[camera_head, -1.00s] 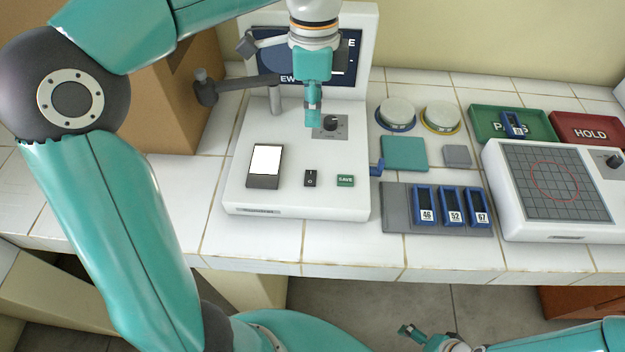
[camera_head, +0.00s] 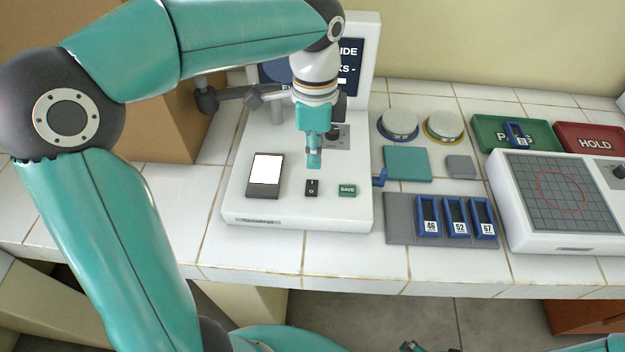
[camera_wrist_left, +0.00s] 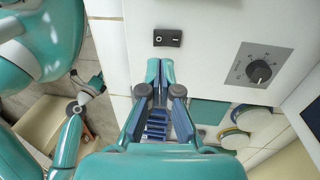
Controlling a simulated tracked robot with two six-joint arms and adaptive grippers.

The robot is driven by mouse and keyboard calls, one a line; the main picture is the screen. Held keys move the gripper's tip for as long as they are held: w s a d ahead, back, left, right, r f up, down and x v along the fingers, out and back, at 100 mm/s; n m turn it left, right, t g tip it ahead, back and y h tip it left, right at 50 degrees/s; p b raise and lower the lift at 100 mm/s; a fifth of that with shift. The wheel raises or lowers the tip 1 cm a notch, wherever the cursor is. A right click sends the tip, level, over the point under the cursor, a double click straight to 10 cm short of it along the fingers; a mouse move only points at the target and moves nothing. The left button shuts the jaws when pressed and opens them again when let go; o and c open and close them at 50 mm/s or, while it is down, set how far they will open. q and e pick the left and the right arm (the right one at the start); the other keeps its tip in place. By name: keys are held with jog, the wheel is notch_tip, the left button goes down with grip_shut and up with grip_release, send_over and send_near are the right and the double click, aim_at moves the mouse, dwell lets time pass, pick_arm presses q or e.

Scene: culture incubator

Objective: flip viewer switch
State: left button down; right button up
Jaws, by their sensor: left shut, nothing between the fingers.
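The viewer switch (camera_head: 312,188) is a small black rocker marked with a line and a circle. It sits on the front of the white viewer base (camera_head: 240,205), between the bright screen (camera_head: 266,170) and the green SAVE button (camera_head: 347,190). In the left wrist view the switch (camera_wrist_left: 167,38) lies just beyond the fingertips. My left gripper (camera_head: 314,163) is shut and empty, pointing down, above and slightly behind the switch, seemingly apart from it. Its closed fingers also show in the left wrist view (camera_wrist_left: 160,65). Only a tip of my right gripper (camera_head: 411,346) shows at the bottom edge.
A dark knob (camera_wrist_left: 258,71) is on the base near the gripper. A blue lever (camera_head: 379,178) sticks out from the base's right side. Right of it are a grey rack (camera_head: 400,232) with numbered blue holders, a teal pad (camera_head: 407,163) and two round containers.

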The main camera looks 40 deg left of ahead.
aim_at(313, 190)
pick_arm(q)
jog(key=f, duration=0.6)
jog(key=shift+s+d+f, duration=0.2)
jog(key=shift+s+f, duration=0.1)
jog(key=shift+s+f+b, duration=0.1)
jog(key=shift+f+b, duration=0.25)
jog(key=shift+b, duration=0.05)
jog(key=shift+s+d+r, duration=0.1)
jog(key=shift+r+p, duration=0.1)
jog(key=shift+p, duration=0.2)
